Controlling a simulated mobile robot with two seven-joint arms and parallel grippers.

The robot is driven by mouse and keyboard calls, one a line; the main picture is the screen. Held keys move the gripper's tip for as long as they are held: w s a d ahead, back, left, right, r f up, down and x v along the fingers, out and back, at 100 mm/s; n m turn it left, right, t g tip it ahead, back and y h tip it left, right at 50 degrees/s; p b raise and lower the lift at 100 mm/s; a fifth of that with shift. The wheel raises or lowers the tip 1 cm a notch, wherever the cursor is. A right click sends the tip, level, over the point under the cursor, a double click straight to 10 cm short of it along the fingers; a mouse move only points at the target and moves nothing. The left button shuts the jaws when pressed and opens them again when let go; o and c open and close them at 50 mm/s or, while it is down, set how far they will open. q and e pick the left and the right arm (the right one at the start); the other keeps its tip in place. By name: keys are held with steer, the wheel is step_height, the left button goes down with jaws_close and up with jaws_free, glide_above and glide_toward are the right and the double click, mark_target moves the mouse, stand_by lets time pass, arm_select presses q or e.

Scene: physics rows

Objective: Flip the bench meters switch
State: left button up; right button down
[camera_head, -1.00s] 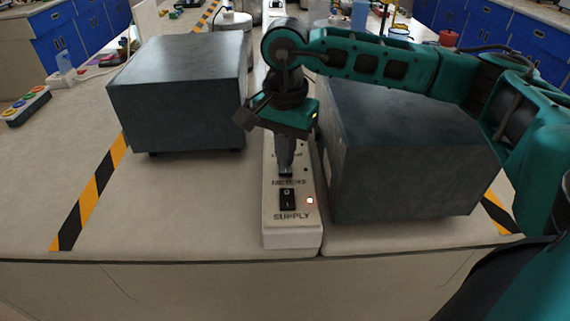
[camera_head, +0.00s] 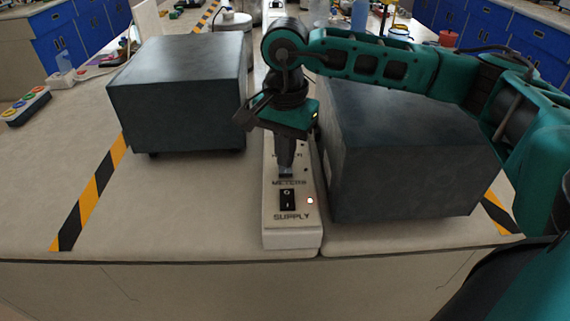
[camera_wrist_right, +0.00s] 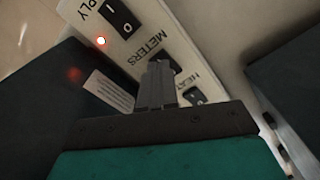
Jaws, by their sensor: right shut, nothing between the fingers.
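The white switch strip (camera_head: 291,236) runs away from the bench's front edge between two dark boxes. Its near rocker is the supply switch (camera_head: 287,199), with a lit red lamp (camera_head: 310,201) beside it. The meters switch (camera_wrist_right: 163,64) sits by the METERS label, partly hidden behind my fingertips in the right wrist view. My right gripper (camera_head: 285,172) is shut and empty, pointing down with its tips at the meters switch; whether they touch it I cannot tell. In the right wrist view its fingers (camera_wrist_right: 157,84) lie together. A further switch (camera_wrist_right: 194,96) by the HEAT label is beside them. My left gripper is not in view.
A dark box (camera_head: 180,95) stands left of the strip and another dark box (camera_head: 405,155) close on its right, under my right arm. Yellow-black tape (camera_head: 90,195) marks the bench. The front left bench is clear.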

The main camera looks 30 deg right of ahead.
mark_target(286, 171)
stand_by(0.4)
steer(key=shift+f, duration=0.15)
steer(key=shift+f+b, duration=0.9)
stand_by(0.4)
steer(key=shift+r, duration=0.15)
steer(key=shift+r+p, duration=0.8)
steer(key=shift+r, duration=0.1)
steer(key=shift+r+p, duration=1.55)
steer(key=shift+r, duration=1)
steer(key=shift+f, duration=0.1)
